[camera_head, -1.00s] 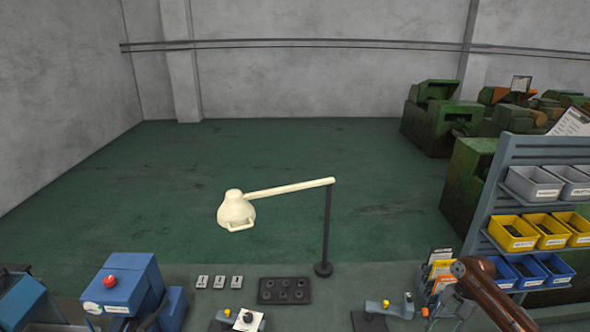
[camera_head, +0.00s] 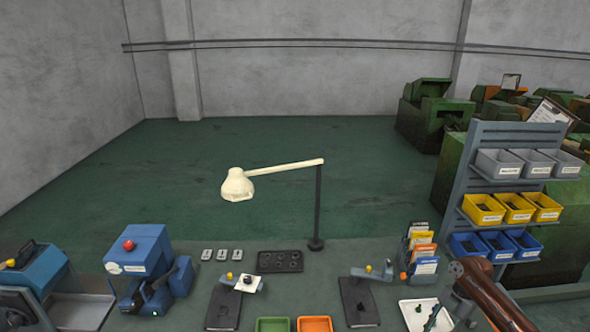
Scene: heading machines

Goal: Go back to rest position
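A brown, glossy arm link of mine (camera_head: 485,292) rises from the bottom edge at the right, in front of the bench. My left arm is out of view. The grey-green workbench (camera_head: 350,262) lies across the bottom of the picture, with a cream lamp (camera_head: 238,185) on a dark post.
Blue machines stand at the left (camera_head: 145,255) and far left (camera_head: 35,275). Dark fixtures (camera_head: 358,302), a green tray (camera_head: 272,325), an orange tray (camera_head: 314,325) and a white tray (camera_head: 415,316) line the front. A bin rack (camera_head: 470,180) stands right, beside my arm link.

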